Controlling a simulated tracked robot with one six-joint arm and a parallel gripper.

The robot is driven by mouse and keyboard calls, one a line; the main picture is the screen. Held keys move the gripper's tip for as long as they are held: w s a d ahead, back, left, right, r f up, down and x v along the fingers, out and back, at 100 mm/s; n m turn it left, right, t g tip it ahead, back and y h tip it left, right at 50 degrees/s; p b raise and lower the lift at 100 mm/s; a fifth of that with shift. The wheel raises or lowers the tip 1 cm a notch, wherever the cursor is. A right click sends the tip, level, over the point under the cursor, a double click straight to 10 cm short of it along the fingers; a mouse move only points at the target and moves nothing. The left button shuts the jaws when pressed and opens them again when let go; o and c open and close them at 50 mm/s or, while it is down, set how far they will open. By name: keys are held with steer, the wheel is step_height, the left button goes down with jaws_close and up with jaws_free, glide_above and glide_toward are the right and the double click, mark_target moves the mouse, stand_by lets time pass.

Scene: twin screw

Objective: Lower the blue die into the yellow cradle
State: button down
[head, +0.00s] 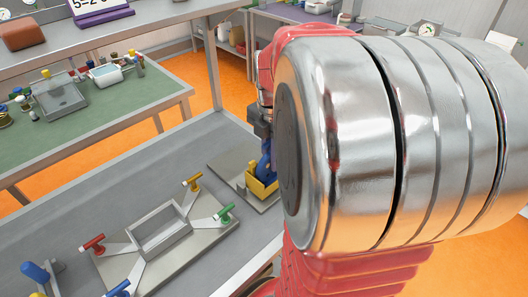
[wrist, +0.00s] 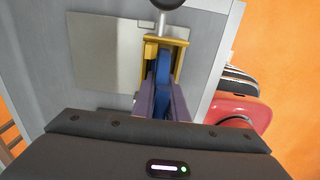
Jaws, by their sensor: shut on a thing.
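The blue die (wrist: 162,75) is between the two fingers of my gripper (wrist: 163,100) in the wrist view. The fingers are shut on it. The die stands within the outline of the yellow cradle (wrist: 180,48), whose walls show around its far end and sides. In the head view, the blue die (head: 266,158) shows just above and behind the near wall of the yellow cradle (head: 262,187). My arm hides much of the gripper there. I cannot tell whether the die touches the cradle's floor.
The cradle stands on a flat metal plate (wrist: 105,55) near the bench's right edge. A round dark knob (wrist: 168,3) on a rod is at the cradle's far end. A frame fixture (head: 160,232) with coloured handles lies to the left. The grey bench behind it (head: 120,175) is clear.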

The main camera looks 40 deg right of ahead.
steer(key=c, duration=1.7)
jaws_free()
steer(key=shift+f, duration=0.1)
steer(key=shift+r, duration=0.6)
step_height(320, 180, up, 13)
steer(key=shift+f, duration=0.15)
steer(key=shift+a, duration=0.1)
